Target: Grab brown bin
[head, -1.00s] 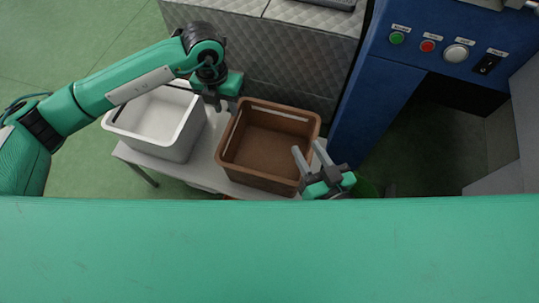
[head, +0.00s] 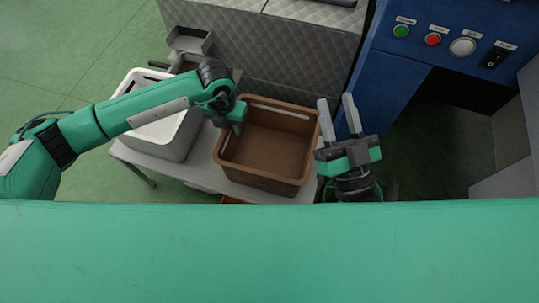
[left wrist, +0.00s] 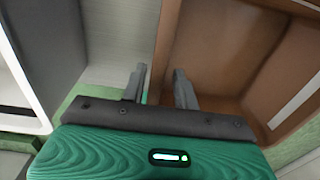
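The brown bin (head: 262,186) is an empty, open-topped box on a light table, with a slot in its far wall. My left gripper (head: 236,127) is at the bin's left wall. In the left wrist view its fingers (left wrist: 160,84) are apart, one on the outer side of the brown wall (left wrist: 168,35) and one on the inner side; I cannot tell whether they touch it. My right gripper (head: 336,100) is open and empty just right of the bin, its fingers pointing to the far side.
A white bin (head: 172,146) stands left of the brown bin on the same table (head: 205,165). A grey tray-like object (head: 190,40) is behind it. A quilted grey panel (head: 290,60) is behind the table. A blue machine with buttons (head: 385,90) is at the right.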

